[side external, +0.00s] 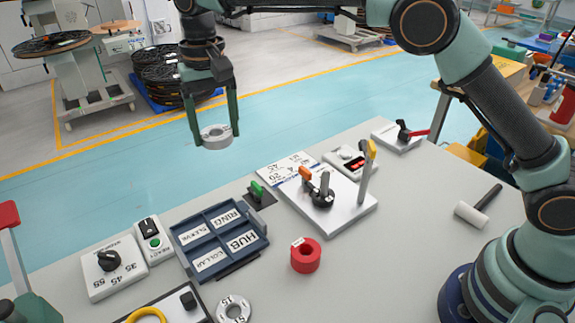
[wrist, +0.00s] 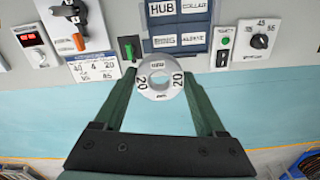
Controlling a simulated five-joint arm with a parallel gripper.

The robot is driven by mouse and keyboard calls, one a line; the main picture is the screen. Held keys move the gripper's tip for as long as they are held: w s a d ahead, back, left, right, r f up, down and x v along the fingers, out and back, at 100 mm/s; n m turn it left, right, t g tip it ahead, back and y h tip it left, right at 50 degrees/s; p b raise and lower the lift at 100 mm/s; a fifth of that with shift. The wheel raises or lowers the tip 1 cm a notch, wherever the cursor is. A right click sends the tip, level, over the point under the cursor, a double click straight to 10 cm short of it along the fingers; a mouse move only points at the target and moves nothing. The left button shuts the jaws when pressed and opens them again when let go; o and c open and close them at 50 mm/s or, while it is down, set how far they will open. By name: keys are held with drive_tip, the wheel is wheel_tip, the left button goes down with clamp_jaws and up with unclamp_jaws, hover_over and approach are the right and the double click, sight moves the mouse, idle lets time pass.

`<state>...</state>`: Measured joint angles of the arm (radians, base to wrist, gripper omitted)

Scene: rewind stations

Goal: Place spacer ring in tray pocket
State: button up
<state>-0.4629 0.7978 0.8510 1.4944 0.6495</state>
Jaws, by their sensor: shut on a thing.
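A grey-white spacer ring marked 20 (wrist: 158,89) is pinched between the two green fingers of my gripper (wrist: 163,84) in the wrist view. In the side external view, my gripper (side external: 213,130) holds the ring (side external: 216,143) in the air, apart from the table. The blue tray (side external: 238,244) lies on the table, lower in the picture and slightly right of the ring. Its pockets carry labels such as RING, HUB and COLLAR. The tray also shows in the wrist view (wrist: 182,25), beyond the ring; the ring overlaps its near edge there.
A red ring (side external: 306,256) and another marked metal ring (side external: 233,309) lie near the tray. A post fixture (side external: 345,200), a green-handled switch (side external: 258,191), a dial box (side external: 113,267) and a hammer (side external: 478,208) are on the table.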

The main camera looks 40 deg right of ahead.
sight(226, 219)
drive_tip(key=shift+a+f, duration=0.45)
drive_tip(key=shift+a, duration=0.25)
wheel_tip(226, 219, down, 20)
drive_tip(key=shift+r, duration=0.15)
